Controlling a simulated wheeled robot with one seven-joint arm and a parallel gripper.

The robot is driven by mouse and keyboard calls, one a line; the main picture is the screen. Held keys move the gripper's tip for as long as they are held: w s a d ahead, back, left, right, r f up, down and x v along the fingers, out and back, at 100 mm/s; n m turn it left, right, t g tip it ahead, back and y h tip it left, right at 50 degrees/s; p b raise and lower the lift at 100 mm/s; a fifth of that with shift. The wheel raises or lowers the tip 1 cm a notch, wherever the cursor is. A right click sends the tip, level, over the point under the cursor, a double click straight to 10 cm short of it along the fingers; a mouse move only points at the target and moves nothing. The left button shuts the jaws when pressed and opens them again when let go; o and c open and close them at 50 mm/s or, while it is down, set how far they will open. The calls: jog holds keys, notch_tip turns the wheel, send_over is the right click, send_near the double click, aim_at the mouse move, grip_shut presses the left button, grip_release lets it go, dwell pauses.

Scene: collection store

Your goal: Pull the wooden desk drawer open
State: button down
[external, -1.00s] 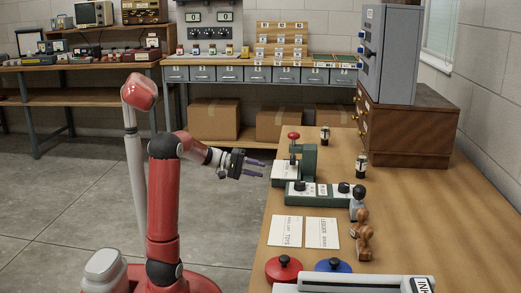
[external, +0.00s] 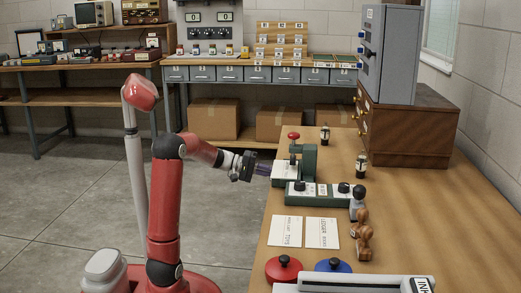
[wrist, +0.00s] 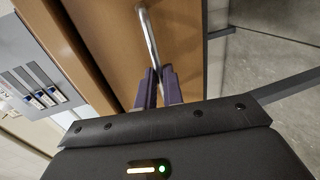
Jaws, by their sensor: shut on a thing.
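The wooden drawer front (wrist: 183,40) fills the upper middle of the wrist view, with a straight metal bar handle (wrist: 148,35) on it. My gripper (wrist: 159,78) has its two dark purple fingers closed around the lower end of this bar. In the external view my gripper (external: 267,170) is at the left edge of the wooden desk (external: 400,200), beside the green stamp press. The drawer front and handle are hidden from that view. I see no clear gap around the drawer front, and how far out it stands cannot be told.
The desk top holds a green press (external: 309,160), a green switch box (external: 315,193), two cards (external: 287,230), wooden stamps (external: 362,235) and red and blue lidded pots (external: 284,268). A small wooden cabinet (external: 410,130) stands behind. Open concrete floor (external: 70,210) lies left of the desk.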

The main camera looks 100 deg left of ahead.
jog(key=shift+s, duration=0.1)
jog(key=f+b+v, duration=0.1)
jog(key=f+v, duration=0.1)
jog(key=v, duration=1.1)
jog(key=s+f+b+v, duration=0.1)
jog(key=f+b+v, duration=0.1)
jog(key=v, duration=1.1)
jog(key=shift+s+f, duration=0.25)
jog(key=shift+f, duration=0.5)
jog(key=c, duration=1.5)
grip_release()
jog(key=shift+c, duration=0.2)
jog(key=shift+r, duration=0.1)
